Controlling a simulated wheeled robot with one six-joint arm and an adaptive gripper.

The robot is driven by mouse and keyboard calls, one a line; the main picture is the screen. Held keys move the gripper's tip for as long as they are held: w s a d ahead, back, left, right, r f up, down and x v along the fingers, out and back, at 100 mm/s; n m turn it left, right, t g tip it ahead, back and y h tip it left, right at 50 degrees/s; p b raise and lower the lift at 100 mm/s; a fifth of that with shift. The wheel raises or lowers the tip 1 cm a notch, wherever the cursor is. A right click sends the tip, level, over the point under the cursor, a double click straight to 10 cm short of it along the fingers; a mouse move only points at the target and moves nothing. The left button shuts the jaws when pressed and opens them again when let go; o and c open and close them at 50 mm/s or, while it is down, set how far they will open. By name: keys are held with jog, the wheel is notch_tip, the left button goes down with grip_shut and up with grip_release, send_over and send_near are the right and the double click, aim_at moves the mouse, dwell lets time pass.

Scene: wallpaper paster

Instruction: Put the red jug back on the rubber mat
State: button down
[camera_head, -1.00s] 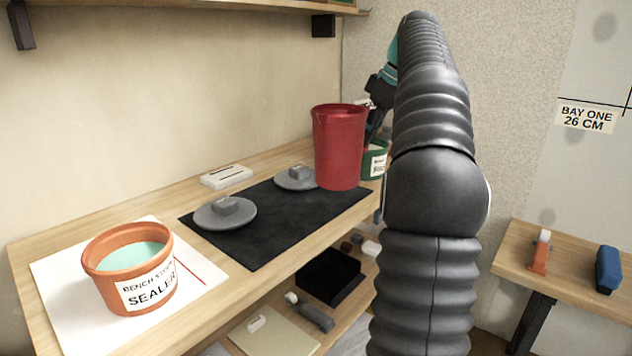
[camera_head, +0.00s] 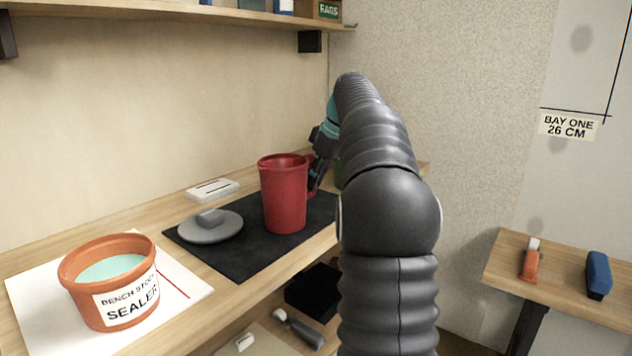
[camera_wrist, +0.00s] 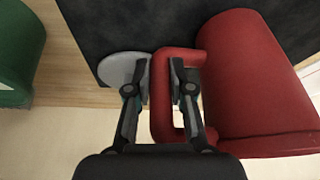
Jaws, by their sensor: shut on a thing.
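The red jug (camera_head: 284,196) is upright at the black rubber mat (camera_head: 240,254), over its right-hand part in the head view. Whether its base touches the mat I cannot tell. My gripper (camera_head: 314,180) is at the jug's right side, partly hidden behind my arm. In the wrist view my gripper (camera_wrist: 160,82) is shut on the handle of the red jug (camera_wrist: 250,75), with a finger on either side of one handle bar. The mat (camera_wrist: 130,25) lies beyond the jug there.
A grey lid (camera_head: 210,228) lies on the mat's left part; another grey disc (camera_wrist: 122,70) shows in the wrist view. An orange sealer tub (camera_head: 110,280) stands on white paper at left. A green container (camera_wrist: 15,50) stands near my gripper. A white block (camera_head: 213,189) lies behind the mat.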

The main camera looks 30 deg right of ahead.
jog(key=shift+f, duration=0.15)
jog(key=c, duration=1)
grip_release()
jog(key=shift+p+v, duration=1.3)
jog(key=shift+v, duration=4.85)
jog(key=shift+w, duration=0.15)
